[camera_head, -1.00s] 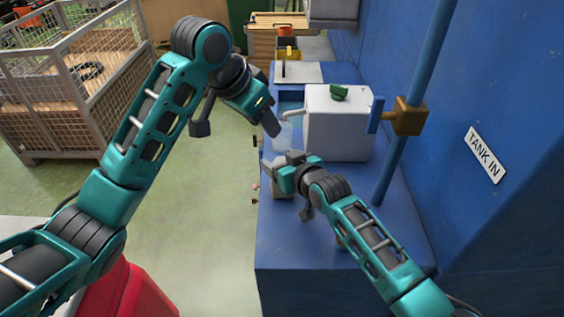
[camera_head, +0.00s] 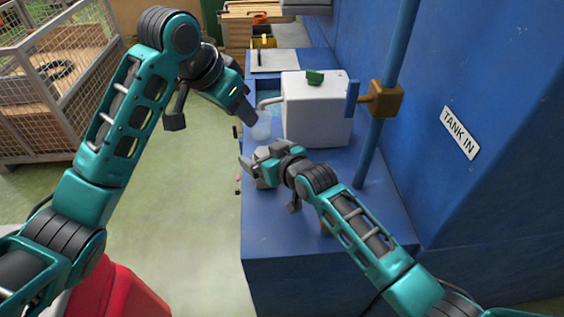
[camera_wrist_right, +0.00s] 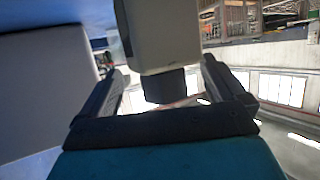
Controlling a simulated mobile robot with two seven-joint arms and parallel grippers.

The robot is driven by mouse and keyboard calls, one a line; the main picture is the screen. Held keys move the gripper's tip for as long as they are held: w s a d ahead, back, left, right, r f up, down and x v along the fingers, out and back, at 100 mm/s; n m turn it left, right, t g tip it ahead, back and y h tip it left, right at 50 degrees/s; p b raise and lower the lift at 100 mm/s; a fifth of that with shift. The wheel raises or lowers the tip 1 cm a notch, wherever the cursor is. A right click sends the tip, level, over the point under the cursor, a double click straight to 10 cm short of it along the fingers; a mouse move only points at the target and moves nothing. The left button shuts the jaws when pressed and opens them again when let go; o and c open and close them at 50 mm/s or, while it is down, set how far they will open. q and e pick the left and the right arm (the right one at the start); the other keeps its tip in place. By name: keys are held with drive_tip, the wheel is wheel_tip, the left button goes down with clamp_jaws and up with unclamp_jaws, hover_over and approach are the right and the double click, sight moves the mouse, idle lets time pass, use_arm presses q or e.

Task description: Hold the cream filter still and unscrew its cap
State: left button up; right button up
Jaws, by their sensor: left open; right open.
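In the right wrist view the cream filter (camera_wrist_right: 163,30) comes down from the top, with a dark cap (camera_wrist_right: 165,88) at its lower end. The cap shows between the two fingers of my open right gripper (camera_wrist_right: 168,92), with a gap on each side. In the head view my right gripper (camera_head: 257,165) is low over the blue bench, left of the white tank; I cannot clearly make out the filter there. My left gripper (camera_head: 249,112) is open, higher up, and points down toward a pale translucent thing (camera_head: 262,128) beside the tank.
The white tank (camera_head: 318,115) with a green top knob stands on the blue bench (camera_head: 285,240). A blue pipe (camera_head: 378,150) with a brown block (camera_head: 386,99) rises on its right. A mesh cage (camera_head: 60,85) stands at left. The green floor between is clear.

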drive_tip(key=v, duration=1)
drive_tip(key=shift+s+d, duration=0.25)
drive_tip(key=shift+f, duration=0.1)
